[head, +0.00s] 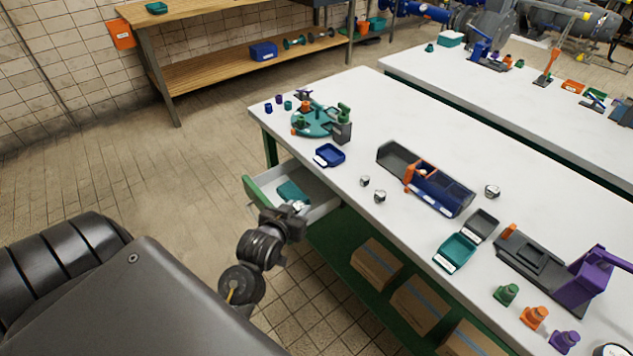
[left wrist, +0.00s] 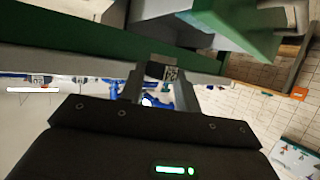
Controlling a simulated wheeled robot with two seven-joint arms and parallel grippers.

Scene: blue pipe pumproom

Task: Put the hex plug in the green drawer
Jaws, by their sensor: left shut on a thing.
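My left gripper (head: 291,212) is at the near right end of the open green drawer (head: 262,198), over or just beside it; its exact height is unclear. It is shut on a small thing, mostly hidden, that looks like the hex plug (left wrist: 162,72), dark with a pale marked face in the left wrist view. The gripper (left wrist: 162,88) also shows there, apart from the drawer's green front (left wrist: 262,35). The drawer is pulled out from under the white table and holds a teal tray (head: 292,192). My right gripper is out of view.
Small silver pieces (head: 379,196) stand on the table (head: 340,225). A blue tray (head: 329,155) sits near the edge above the drawer. A teal round fixture (head: 313,123) is behind it. Cartons (head: 376,262) fill the lower shelf. The floor left of the drawer is clear.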

